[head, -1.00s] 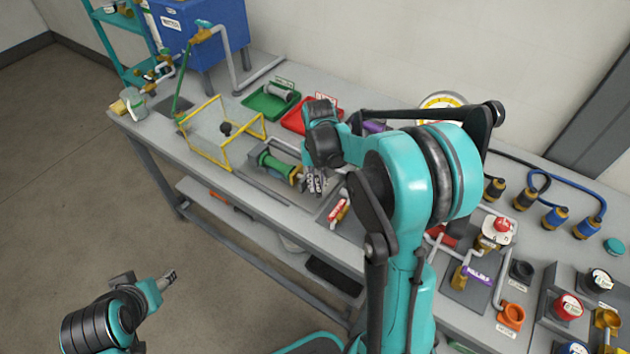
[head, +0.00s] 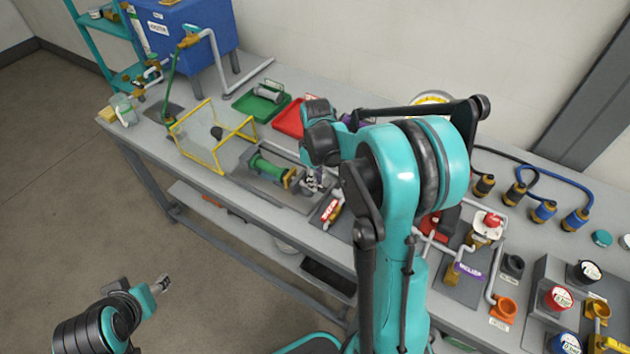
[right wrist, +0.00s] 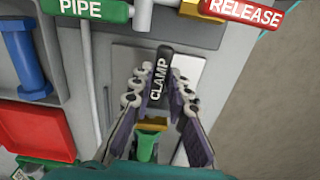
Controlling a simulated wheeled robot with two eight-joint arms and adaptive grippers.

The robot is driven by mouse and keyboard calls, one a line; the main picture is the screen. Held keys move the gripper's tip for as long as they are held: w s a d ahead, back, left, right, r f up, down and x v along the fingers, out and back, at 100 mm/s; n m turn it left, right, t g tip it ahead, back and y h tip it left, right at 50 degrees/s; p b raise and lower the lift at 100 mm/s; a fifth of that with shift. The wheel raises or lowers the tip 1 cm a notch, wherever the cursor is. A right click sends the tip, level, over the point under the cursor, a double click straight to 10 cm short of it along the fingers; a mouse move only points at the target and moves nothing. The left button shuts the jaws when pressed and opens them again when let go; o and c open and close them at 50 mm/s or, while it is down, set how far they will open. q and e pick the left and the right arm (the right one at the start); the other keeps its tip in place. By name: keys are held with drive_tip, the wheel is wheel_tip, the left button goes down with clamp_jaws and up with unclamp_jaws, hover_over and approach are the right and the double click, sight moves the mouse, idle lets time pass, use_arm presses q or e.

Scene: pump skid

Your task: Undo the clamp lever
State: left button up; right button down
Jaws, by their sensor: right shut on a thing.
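The clamp lever (right wrist: 160,76) is a black handle marked CLAMP in the right wrist view. My right gripper (right wrist: 160,84) has its two fingers on either side of the lever and is shut on it. A gold block (right wrist: 152,124) and a green part (right wrist: 147,148) show just below the lever. In the head view my right gripper (head: 314,180) is at the right end of the green cylinder fixture (head: 268,167), and the lever is hidden there. My left gripper (head: 161,284) is low at the left, away from the bench; its fingers are too small to judge.
A red RELEASE label (right wrist: 243,11) and a green PIPE label (right wrist: 88,11) are close to the fingers. A yellow-framed guard (head: 203,156) stands left of the fixture. A green tray (head: 251,111) and a red tray (head: 287,128) lie behind it.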

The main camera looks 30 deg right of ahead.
drive_tip(key=shift+w+d+n, duration=0.1)
drive_tip(key=shift+n, duration=0.3)
drive_tip(key=c, duration=1.7)
unclamp_jaws()
drive_tip(key=shift+c, duration=0.2)
drive_tip(key=shift+r, duration=0.1)
wheel_tip(320, 180, up, 12)
drive_tip(key=s+a+f+m+t, duration=0.1)
drive_tip(key=s+a+m+t, duration=0.2)
drive_tip(key=s+a, duration=0.2)
drive_tip(key=s+a+f+m+t, duration=0.1)
drive_tip(key=s+a+m+t, duration=0.2)
drive_tip(key=s+a, duration=0.3)
drive_tip(key=s+t, duration=0.1)
drive_tip(key=s, duration=0.4)
drive_tip(key=shift+a, duration=0.25)
